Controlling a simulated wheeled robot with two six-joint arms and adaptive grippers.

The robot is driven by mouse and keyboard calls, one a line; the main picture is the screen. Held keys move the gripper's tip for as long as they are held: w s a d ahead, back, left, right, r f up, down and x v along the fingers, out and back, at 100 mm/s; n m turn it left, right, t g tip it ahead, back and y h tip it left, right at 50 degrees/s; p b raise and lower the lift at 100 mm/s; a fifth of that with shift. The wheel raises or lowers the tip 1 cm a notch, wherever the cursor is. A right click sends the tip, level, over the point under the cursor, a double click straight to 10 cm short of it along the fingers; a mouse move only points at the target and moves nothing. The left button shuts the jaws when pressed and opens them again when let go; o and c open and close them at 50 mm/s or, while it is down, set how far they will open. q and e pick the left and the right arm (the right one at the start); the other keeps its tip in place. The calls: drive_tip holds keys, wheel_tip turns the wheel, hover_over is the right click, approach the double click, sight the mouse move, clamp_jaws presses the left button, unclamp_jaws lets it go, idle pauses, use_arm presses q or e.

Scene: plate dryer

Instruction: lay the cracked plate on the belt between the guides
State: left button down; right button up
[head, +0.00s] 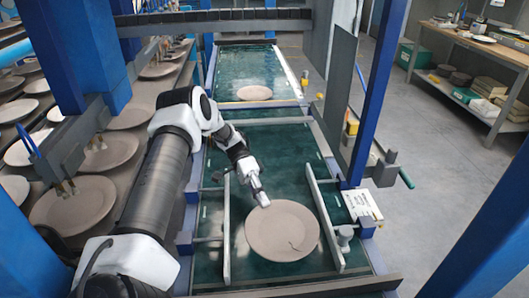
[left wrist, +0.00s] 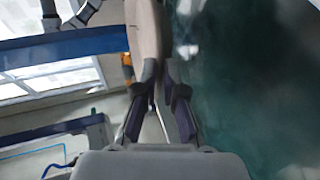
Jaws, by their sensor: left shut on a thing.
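The cracked plate (head: 278,233) is a round beige plate with a dark crack near its lower right rim. It is over the green belt (head: 270,145), between the two pale guide rails, left (head: 226,232) and right (head: 324,222). My left gripper (head: 262,200) is shut on the plate's upper left rim. In the left wrist view the plate (left wrist: 146,32) shows nearly edge-on, with its rim at the fingertips (left wrist: 160,74). I cannot tell whether its underside touches the belt. My right gripper is not in view.
Another plate (head: 254,93) lies farther up the belt. Blue posts (head: 376,90) and a dark crossbar (head: 215,21) frame the belt. A workbench (head: 470,45) stands at the back right, with clear floor before it.

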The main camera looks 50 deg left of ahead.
use_arm(q)
wheel_tip(320, 180, down, 5)
drive_tip(key=shift+a+r, duration=0.1)
drive_tip(key=shift+r, duration=0.1)
drive_tip(key=c, duration=1.3)
unclamp_jaws()
drive_tip(key=shift+o, duration=0.2)
drive_tip(key=b+v, duration=0.3)
drive_tip(key=v, duration=0.4)
drive_tip(key=shift+w, duration=0.1)
drive_tip(key=shift+a+r, duration=0.1)
drive_tip(key=shift+a, duration=0.1)
drive_tip(key=shift+r, duration=0.1)
